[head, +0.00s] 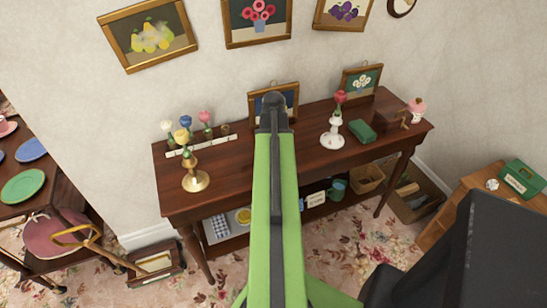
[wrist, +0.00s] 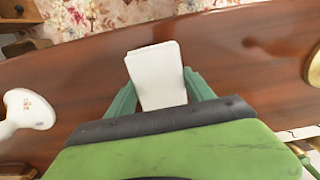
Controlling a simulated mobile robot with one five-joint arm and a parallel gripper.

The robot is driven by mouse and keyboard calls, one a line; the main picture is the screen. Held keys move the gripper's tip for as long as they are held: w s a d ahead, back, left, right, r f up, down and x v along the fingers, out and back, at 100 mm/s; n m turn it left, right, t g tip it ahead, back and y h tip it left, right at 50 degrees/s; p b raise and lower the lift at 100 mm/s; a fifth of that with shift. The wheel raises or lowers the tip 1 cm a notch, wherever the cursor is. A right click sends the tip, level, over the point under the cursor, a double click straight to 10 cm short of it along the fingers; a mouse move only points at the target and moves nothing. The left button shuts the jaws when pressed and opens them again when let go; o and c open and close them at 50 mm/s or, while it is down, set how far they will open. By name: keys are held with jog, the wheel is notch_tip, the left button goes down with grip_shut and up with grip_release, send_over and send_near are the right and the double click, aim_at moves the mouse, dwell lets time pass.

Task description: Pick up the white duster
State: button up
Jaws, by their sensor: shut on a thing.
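The white duster (wrist: 156,72) is a pale block-like thing in the middle of the wrist view. My gripper (wrist: 160,92) is shut on it, with one green finger on each side. The duster is over the dark wooden side table (wrist: 235,75); I cannot tell whether it touches the top. The table also shows in the head view (head: 235,170). In the head view my arm hides the gripper and the duster.
On the table, a brass candlestick (head: 195,180) stands left of my arm and a white candlestick (head: 332,138) right. A green box (head: 362,131) lies farther right. Framed pictures (head: 273,103) lean at the wall. A white strip with flowers (head: 205,144) is at the back left.

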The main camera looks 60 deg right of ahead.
jog(key=r+p, duration=0.3)
jog(key=s+r+p, duration=0.1)
jog(key=r+p, duration=0.1)
jog(key=shift+d+r, duration=0.15)
jog(key=s+d+r+p, duration=0.4)
jog(key=s+r+p, duration=0.1)
jog(key=s, duration=0.4)
jog(key=shift+s+r+p, duration=0.3)
jog(key=shift+s+p, duration=0.05)
jog(key=shift+s, duration=0.05)
jog(key=o, duration=0.8)
jog(key=c, duration=0.6)
